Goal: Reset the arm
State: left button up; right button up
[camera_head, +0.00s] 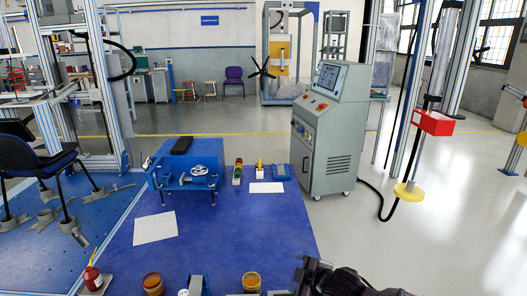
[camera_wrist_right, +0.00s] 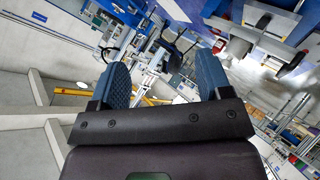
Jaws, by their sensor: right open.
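My right gripper (camera_head: 303,277) shows at the bottom of the head view, near the front edge of the blue table, with its arm coming in from the lower right. In the right wrist view its two blue ribbed fingers (camera_wrist_right: 160,85) stand wide apart, with nothing between them. The wrist view is tilted and looks across the room. My left gripper is not in the head view.
A blue table (camera_head: 230,232) holds a blue machine (camera_head: 186,168), white sheets (camera_head: 155,228) and small jars (camera_head: 251,281) at its front edge. A grey control cabinet (camera_head: 325,130) stands behind right. A chair (camera_head: 40,165) is at left. Floor at right is mostly clear.

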jog(key=s+d+r+m+t+p, duration=0.2)
jog(key=s+d+m+t, duration=0.3)
jog(key=s+m, duration=0.6)
jog(key=s+d+f+m+g+h, duration=0.1)
jog(key=s+d+f+h, duration=0.1)
jog(key=s, duration=0.5)
jog(key=s+d+f+m+g+h+p, duration=0.1)
jog(key=s+d+f+m+h, duration=0.1)
jog(key=s+d+f, duration=0.2)
jog(key=s+d+f+m+g+h, duration=0.1)
jog(key=s+d+f+h, duration=0.1)
jog(key=s+d, duration=0.5)
jog(key=s+f, duration=0.1)
jog(key=s, duration=0.4)
jog(key=shift+s+f+m+g, duration=0.15)
jog(key=shift+f+m+g, duration=0.15)
jog(key=shift+f, duration=0.1)
jog(key=shift+d, duration=0.1)
